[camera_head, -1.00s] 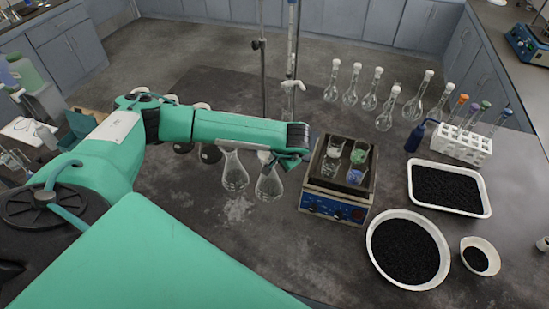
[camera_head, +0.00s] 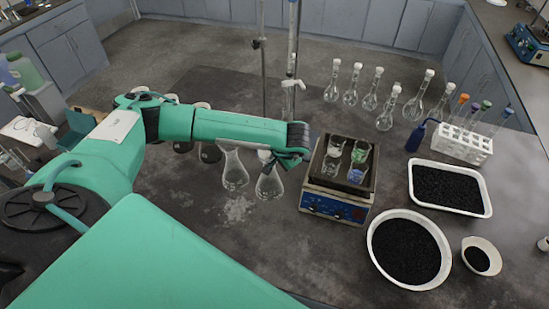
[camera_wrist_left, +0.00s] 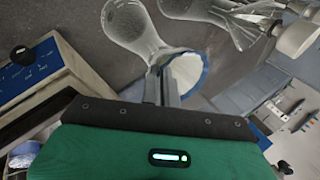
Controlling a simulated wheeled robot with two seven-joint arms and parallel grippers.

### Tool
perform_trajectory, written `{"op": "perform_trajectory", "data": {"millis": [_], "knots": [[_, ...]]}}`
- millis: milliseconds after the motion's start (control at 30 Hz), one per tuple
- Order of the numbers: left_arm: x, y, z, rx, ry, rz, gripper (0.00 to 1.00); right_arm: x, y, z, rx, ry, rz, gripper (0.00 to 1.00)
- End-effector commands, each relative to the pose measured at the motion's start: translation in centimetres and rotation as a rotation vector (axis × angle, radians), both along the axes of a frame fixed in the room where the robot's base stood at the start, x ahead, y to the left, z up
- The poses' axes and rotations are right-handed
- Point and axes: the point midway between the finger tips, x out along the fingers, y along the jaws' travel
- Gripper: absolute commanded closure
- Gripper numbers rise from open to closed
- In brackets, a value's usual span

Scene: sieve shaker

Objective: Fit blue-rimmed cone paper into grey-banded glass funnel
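The cone paper, white with a blue rim (camera_wrist_left: 190,72), is at my left gripper's fingertips in the wrist view. My left gripper (camera_wrist_left: 164,78) has its two narrow fingers close together and looks shut on the paper's side. In the head view the left gripper (camera_head: 293,158) hangs beside the hotplate, its fingertips mostly hidden by the hand. A clear glass flask (camera_wrist_left: 127,22) has its neck pointing toward the paper; it also shows in the head view (camera_head: 270,185). I cannot clearly make out the grey-banded funnel or whether the paper touches glass. My right gripper is not in view.
Another clear flask (camera_head: 234,173) stands just left. The hotplate (camera_head: 335,205) with several small beakers is close on the right. Stand rods rise behind. A white basin (camera_head: 373,246) and a white tray (camera_head: 488,208) of black grains lie at right.

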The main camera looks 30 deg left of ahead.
Motion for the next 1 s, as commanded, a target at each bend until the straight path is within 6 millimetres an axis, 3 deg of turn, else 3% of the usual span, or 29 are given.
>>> {"op": "perform_trajectory", "data": {"millis": [33,1000], "knots": [[-0.87,-0.34,-1.36,-0.008,0.025,-0.006,1.00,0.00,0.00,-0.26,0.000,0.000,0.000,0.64],[-0.94,-0.57,-1.89,-0.008,0.025,-0.008,1.00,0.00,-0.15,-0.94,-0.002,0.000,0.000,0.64]]}}
